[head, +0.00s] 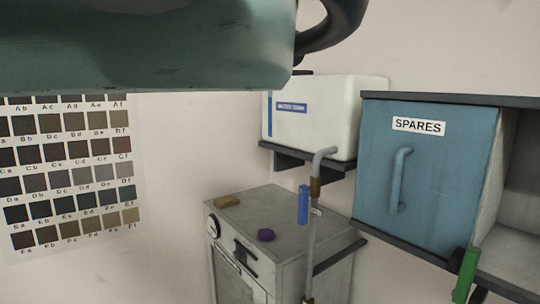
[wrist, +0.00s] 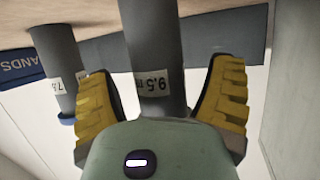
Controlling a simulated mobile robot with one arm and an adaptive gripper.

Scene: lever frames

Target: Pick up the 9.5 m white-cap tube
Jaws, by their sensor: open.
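A grey tube with a white label reading "9.5 m" (wrist: 152,40) stands in the middle of the wrist view. Its lower end in the picture is hidden behind my gripper's body, so I cannot see its cap. My gripper (wrist: 165,65) is open, with one yellow ribbed finger on each side of this tube. Gaps show between the tube and both fingers in the picture. The head view shows neither the tube nor the fingers.
Another grey tube (wrist: 58,55), label starting with "7" and a blue end, is close to the left finger. A pale panel (wrist: 295,70) is at right. The head view shows a blue SPARES cabinet (head: 425,180), a white box (head: 325,115) and a grey cabinet (head: 290,225).

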